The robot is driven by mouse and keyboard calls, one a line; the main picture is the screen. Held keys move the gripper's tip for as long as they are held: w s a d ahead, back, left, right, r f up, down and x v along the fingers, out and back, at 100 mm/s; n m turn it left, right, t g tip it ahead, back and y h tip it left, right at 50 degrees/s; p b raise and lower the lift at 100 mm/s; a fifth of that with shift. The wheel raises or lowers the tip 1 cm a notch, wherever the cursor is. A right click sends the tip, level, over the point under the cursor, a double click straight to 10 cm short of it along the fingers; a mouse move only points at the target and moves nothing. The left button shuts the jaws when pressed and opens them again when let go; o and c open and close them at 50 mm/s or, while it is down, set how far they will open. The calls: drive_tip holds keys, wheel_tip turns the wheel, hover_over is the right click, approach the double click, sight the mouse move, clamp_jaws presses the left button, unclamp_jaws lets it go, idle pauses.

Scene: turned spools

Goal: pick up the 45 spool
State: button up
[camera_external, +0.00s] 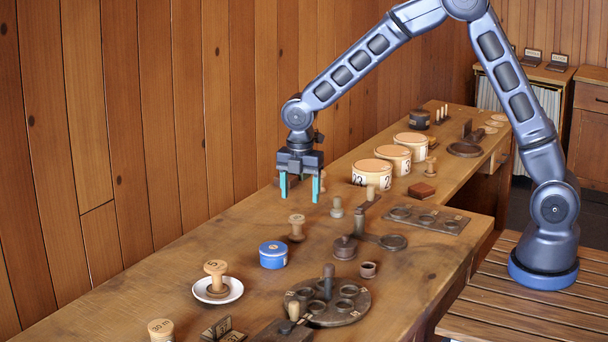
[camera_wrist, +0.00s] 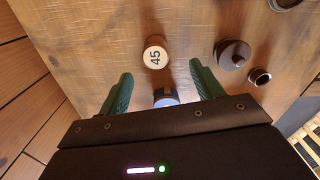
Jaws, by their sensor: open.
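The 45 spool shows in the wrist view as a pale round top (camera_wrist: 155,55) with 45 printed on it. In the external view it appears to be the small wooden spool (camera_external: 296,226) standing upright on the bench just beyond the blue tin; its number cannot be read there. My gripper (camera_external: 300,193) hangs above that spool, pointing down, open and empty, with clear space below its fingertips. In the wrist view the spool top lies between and slightly beyond the green fingers of my gripper (camera_wrist: 160,72).
The blue tin (camera_external: 273,255) stands near the spool, with a dark lidded pot (camera_external: 345,250) to its right. Another spool (camera_external: 215,270) stands on a white saucer (camera_external: 234,290). A dark round tray (camera_external: 350,315) is in front. The wooden wall rises behind the bench.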

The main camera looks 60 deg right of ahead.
sight(297, 217)
wheel_tip(297, 217, down, 6)
drive_tip(key=shift+r, duration=0.2)
drive_tip(key=shift+w+a+f, duration=0.1)
drive_tip(key=shift+w+f, duration=0.1)
drive_tip(key=shift+f, duration=1.1)
drive_tip(key=shift+w+a+f, duration=0.1)
drive_tip(key=shift+w+f, duration=0.1)
drive_tip(key=shift+f, duration=1.1)
drive_tip(key=c, duration=1.1)
